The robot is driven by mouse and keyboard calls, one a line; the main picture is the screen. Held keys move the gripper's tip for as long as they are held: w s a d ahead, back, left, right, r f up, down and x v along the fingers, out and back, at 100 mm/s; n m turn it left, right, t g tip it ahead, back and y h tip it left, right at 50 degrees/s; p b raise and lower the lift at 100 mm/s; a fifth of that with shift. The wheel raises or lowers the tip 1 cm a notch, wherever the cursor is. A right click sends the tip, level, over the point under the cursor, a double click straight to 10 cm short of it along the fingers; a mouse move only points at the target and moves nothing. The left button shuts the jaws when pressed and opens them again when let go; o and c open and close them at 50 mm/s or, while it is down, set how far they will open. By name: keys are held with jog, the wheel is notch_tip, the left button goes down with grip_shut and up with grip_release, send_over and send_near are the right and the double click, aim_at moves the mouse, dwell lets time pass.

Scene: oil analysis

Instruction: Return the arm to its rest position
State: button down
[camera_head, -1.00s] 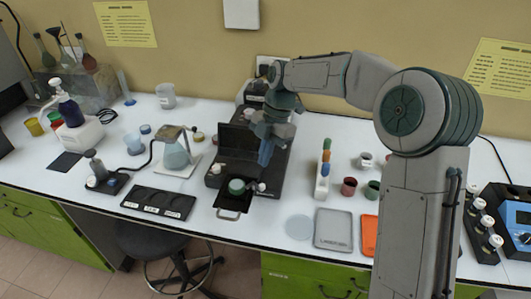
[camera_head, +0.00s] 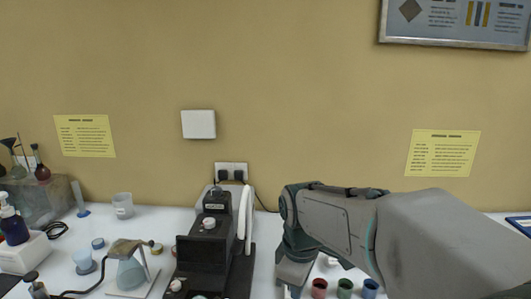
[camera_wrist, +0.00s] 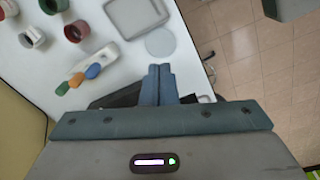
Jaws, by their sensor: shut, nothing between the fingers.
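In the wrist view my gripper (camera_wrist: 158,84) has its two blue-grey fingers together with nothing between them. It is above the bench's front edge, apart from the things below. In the head view my arm reaches in from the right and bends downward beside the black instrument (camera_head: 208,250); the fingertips there are hard to make out near the lower edge. A rack with coloured caps (camera_wrist: 92,72) lies to the left of my fingers in the wrist view.
A grey tray (camera_wrist: 138,16) and a pale disc (camera_wrist: 160,42) lie on the white bench. Tiled floor (camera_wrist: 245,60) shows at right.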

jog(key=s+d+f+m+t, duration=0.1)
jog(key=s+d+m+t, duration=0.1)
jog(key=s+d+m, duration=0.6)
jog(key=s+m, duration=0.2)
jog(key=m, duration=0.1)
jog(key=shift+s+d+m, duration=0.15)
jog(key=shift+s+m, duration=0.1)
jog(key=shift+m, duration=0.15)
jog(key=c, duration=1.8)
grip_release()
jog(key=shift+s+d+f+m+t, duration=0.1)
jog(key=shift+s+m+t, duration=0.1)
jog(key=shift+m+t, duration=0.1)
jog(key=o, duration=0.4)
jog(key=shift+s, duration=0.1)
jog(key=shift+d, duration=0.1)
